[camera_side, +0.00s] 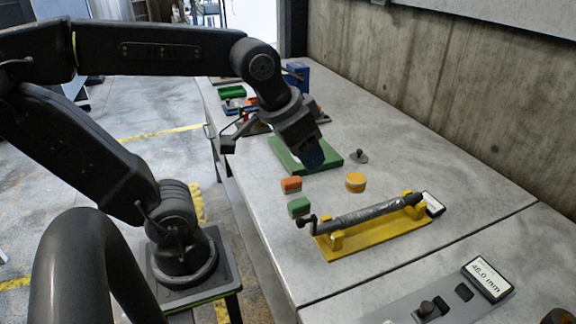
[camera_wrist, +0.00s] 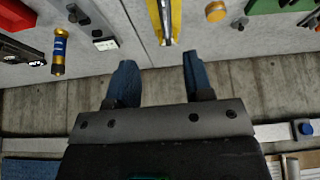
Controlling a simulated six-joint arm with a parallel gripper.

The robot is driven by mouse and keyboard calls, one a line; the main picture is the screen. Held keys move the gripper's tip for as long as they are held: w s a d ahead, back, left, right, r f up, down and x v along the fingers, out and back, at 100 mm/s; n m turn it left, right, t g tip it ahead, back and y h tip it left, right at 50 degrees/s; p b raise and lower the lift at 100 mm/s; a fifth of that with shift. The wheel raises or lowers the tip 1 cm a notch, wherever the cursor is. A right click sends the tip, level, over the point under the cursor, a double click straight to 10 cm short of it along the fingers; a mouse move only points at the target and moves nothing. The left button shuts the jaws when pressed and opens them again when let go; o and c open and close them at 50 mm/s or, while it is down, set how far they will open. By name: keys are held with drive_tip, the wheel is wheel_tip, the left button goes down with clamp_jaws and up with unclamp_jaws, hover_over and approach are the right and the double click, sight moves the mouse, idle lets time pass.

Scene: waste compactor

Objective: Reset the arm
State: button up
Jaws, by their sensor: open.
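My gripper (camera_side: 312,158) hangs from the raised arm above the green plate (camera_side: 284,157) in the side view, with its fingers pointing down. In the wrist view my gripper (camera_wrist: 158,78) shows two blue fingers spread well apart. Nothing is between them. The gap between the fingertips and the green plate cannot be judged from the side view.
A yellow stand (camera_side: 375,240) holds a dark grey cylinder (camera_side: 370,213). An orange-yellow disc (camera_side: 355,182), a red-orange block (camera_side: 291,184) and a green block (camera_side: 299,206) lie nearby. A display (camera_side: 487,278) sits at the front right. A concrete wall (camera_side: 450,90) borders the bench.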

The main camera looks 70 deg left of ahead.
drive_tip(key=s+f, duration=0.1)
drive_tip(key=s+d+f, duration=0.1)
drive_tip(key=s, duration=0.1)
drive_tip(key=shift+s+f, duration=0.15)
drive_tip(key=shift+s, duration=0.05)
